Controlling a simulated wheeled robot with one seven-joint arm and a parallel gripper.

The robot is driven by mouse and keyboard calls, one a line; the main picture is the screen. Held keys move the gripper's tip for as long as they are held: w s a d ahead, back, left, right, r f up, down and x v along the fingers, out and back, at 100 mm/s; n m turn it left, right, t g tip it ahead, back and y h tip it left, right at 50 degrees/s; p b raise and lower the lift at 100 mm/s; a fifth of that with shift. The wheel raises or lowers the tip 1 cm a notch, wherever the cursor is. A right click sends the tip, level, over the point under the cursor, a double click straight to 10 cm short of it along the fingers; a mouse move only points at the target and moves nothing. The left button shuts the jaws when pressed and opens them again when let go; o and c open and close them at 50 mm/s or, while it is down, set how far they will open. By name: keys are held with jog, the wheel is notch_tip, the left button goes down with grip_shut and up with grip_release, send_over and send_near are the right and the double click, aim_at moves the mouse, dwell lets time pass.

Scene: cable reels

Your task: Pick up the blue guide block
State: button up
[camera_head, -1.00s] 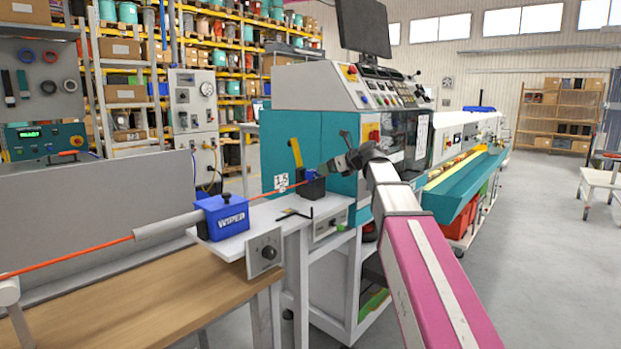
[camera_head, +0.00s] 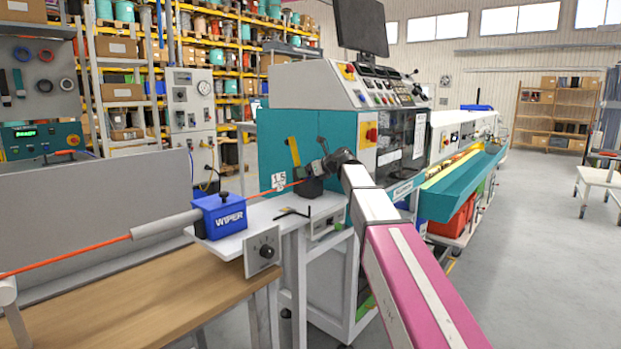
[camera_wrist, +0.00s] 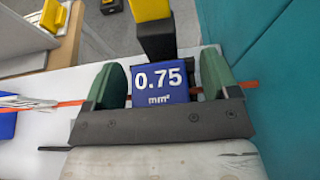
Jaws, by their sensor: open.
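The blue guide block (camera_wrist: 160,84) shows in the wrist view, marked "0.75 mm²" in white. It sits between the two green fingers of my gripper (camera_wrist: 160,68), which is open with a finger on either side and narrow gaps to the block. An orange cable (camera_wrist: 248,85) runs in line with the block, past both fingers. In the head view my gripper (camera_head: 312,181) is at the right end of the white shelf by the teal machine. It hides the block there.
A yellow and black lever (camera_wrist: 152,25) stands directly beyond the block. The teal machine wall (camera_wrist: 270,60) is close on the right in the wrist view. The blue wiper box (camera_head: 221,214) and a black hex key (camera_head: 291,212) are on the shelf to the left.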

jog(key=shift+c, duration=0.3)
jog(key=c, duration=1)
